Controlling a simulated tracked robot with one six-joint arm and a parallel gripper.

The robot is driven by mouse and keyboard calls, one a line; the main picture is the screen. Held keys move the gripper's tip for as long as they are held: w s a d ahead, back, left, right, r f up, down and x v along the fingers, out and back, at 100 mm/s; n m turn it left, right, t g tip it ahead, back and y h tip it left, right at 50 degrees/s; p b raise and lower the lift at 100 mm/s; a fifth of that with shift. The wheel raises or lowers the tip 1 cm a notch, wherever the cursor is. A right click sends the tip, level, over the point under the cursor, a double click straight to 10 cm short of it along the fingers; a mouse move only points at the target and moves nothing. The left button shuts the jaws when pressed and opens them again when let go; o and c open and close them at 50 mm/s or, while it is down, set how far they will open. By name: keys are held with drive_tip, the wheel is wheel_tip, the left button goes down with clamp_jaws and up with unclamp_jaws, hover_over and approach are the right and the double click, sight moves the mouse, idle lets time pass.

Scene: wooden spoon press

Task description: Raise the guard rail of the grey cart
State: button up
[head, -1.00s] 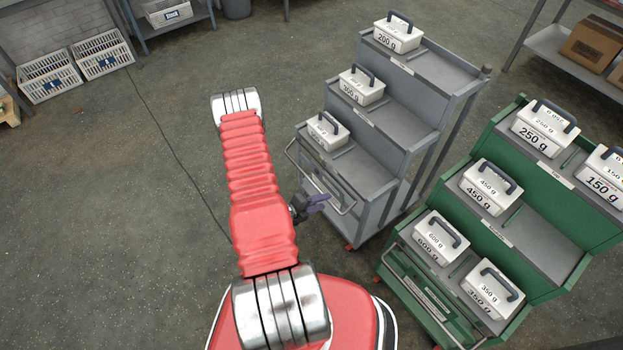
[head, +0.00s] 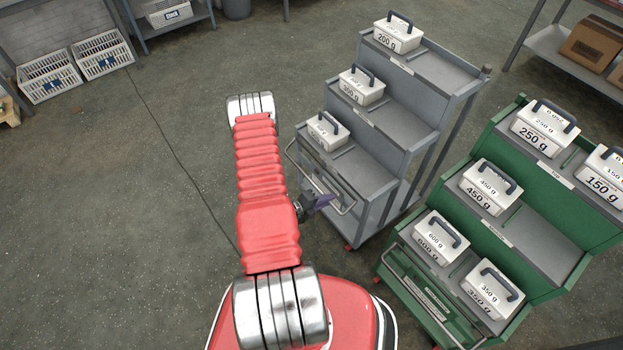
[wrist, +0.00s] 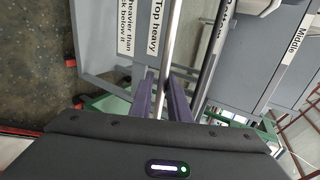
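The grey cart (head: 385,133) has three stepped shelves. Its guard rail (head: 318,183), a thin metal bar, hangs low in front of the bottom shelf. My gripper (head: 328,199) is at the right part of this rail, partly hidden behind my red arm. In the wrist view my two purple fingers (wrist: 160,84) stand apart, one on each side of the rail (wrist: 172,35). Narrow gaps seem to show between the bar and the fingers. Whether either finger touches the bar is hard to tell.
White labelled boxes with handles stand on the grey cart, such as the 200 g box (head: 398,36). A green cart (head: 535,235) with more boxes stands close on the right.

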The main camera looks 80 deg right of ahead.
drive_tip(key=shift+c, duration=1.2)
drive_tip(key=shift+o, duration=0.2)
drive_tip(key=shift+w+a+r, duration=0.2)
drive_tip(key=shift+r, duration=0.25)
drive_tip(key=shift+w+a+r, duration=0.15)
drive_tip(key=shift+a+r, duration=0.05)
drive_tip(key=shift+r, duration=0.25)
drive_tip(key=shift+c, duration=0.4)
drive_tip(key=shift+r, duration=1.2)
drive_tip(key=shift+w+r, duration=0.1)
drive_tip(key=shift+d+r, duration=0.1)
drive_tip(key=shift+r, duration=0.8)
